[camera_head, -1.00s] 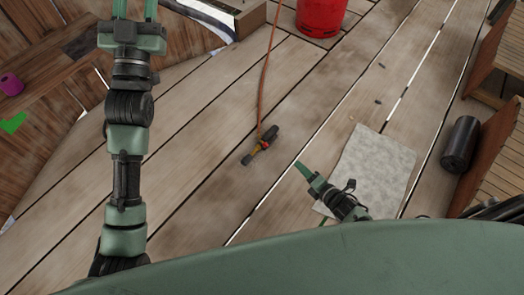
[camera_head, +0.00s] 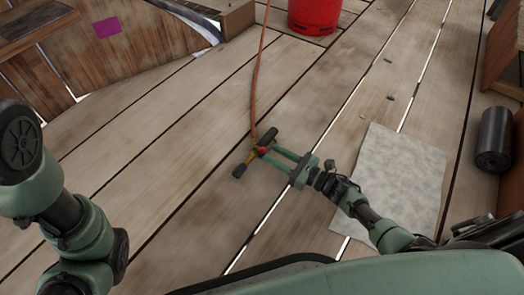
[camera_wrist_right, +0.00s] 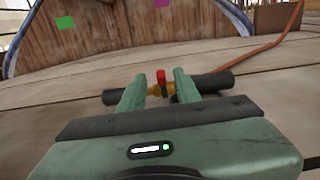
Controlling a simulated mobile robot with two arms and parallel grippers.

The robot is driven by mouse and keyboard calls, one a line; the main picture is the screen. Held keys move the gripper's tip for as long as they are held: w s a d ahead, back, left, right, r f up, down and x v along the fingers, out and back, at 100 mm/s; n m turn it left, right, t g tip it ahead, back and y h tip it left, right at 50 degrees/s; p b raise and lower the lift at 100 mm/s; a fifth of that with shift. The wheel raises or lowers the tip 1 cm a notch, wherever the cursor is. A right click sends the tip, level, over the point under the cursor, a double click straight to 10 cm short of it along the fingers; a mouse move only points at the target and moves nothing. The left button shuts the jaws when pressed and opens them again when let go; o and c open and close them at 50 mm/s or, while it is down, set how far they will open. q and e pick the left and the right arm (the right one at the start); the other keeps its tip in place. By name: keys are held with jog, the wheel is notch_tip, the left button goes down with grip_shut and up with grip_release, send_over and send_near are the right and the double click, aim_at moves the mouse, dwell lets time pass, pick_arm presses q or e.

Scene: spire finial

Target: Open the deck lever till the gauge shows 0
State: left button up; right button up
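The deck lever is a small red handle (camera_head: 262,150) on a brass valve between two black pipe ends, lying on the planks. In the right wrist view the red handle (camera_wrist_right: 161,77) stands up between the fingertips. My right gripper (camera_head: 268,158) is open, its two green fingers reaching to the valve on either side of the handle. In the right wrist view the right gripper (camera_wrist_right: 159,90) shows a clear gap between its fingers; I cannot tell whether either touches the valve. My left gripper is out of view. I cannot make out a gauge.
An orange hose (camera_head: 257,80) runs from the valve up toward a red cylinder (camera_head: 314,14). A pale mat (camera_head: 405,175) lies beneath and beside my right arm. A black roll (camera_head: 494,140) lies at the right. The planks left of the valve are clear.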

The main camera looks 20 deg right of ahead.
aim_at(264, 149)
jog(key=b+x, duration=0.1)
jog(key=x, duration=0.3)
jog(key=shift+a+f+b, duration=0.1)
jog(key=shift+f+b, duration=0.05)
jog(key=shift+b, duration=0.15)
jog(key=shift+w+a, duration=0.35)
jog(key=shift+w, duration=0.1)
grip_shut()
